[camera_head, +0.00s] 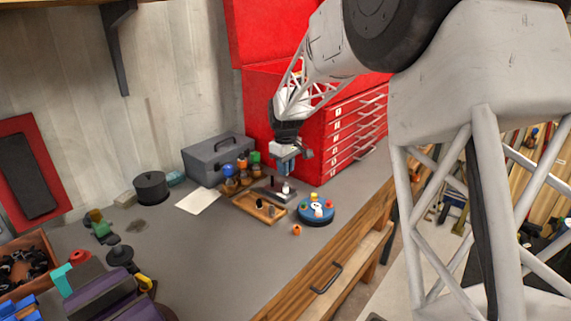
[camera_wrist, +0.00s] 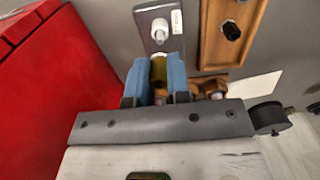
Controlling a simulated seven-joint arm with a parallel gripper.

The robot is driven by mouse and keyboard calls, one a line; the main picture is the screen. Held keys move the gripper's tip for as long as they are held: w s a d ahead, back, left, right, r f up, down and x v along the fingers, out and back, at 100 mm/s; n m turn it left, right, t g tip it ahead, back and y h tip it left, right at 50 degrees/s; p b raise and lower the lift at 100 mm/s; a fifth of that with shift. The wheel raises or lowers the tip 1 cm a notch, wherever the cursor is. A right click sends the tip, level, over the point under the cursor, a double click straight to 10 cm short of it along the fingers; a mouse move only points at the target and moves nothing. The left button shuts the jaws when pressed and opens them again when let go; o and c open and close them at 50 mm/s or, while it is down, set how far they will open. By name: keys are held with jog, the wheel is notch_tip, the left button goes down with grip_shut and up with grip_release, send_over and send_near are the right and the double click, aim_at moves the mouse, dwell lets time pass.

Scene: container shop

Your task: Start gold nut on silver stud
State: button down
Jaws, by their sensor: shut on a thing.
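A gold nut (camera_wrist: 158,69) is held between the blue fingertips of my gripper (camera_wrist: 157,76) in the wrist view. In the head view my gripper (camera_head: 287,170) points down above the grey plate (camera_head: 268,191); the nut cannot be made out there. The silver stud (camera_wrist: 160,28) stands on the grey plate (camera_wrist: 148,14), just beyond the fingertips in the wrist view. It shows as a small pale post (camera_head: 285,187) below the gripper in the head view. The nut and stud look apart, but their height gap is hard to tell.
A wooden tray (camera_wrist: 208,50) with a dark piece (camera_wrist: 231,31) lies beside the plate. A blue round stand (camera_head: 316,219) with coloured knobs is to the right. A red drawer cabinet (camera_head: 340,130) and grey toolbox (camera_head: 217,158) stand behind.

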jog(key=shift+f, duration=1.15)
jog(key=shift+f, duration=1.2)
dwell(1.6)
jog(key=shift+m, duration=4.6)
jog(key=shift+m, duration=0.3)
jog(key=shift+m, duration=1.2)
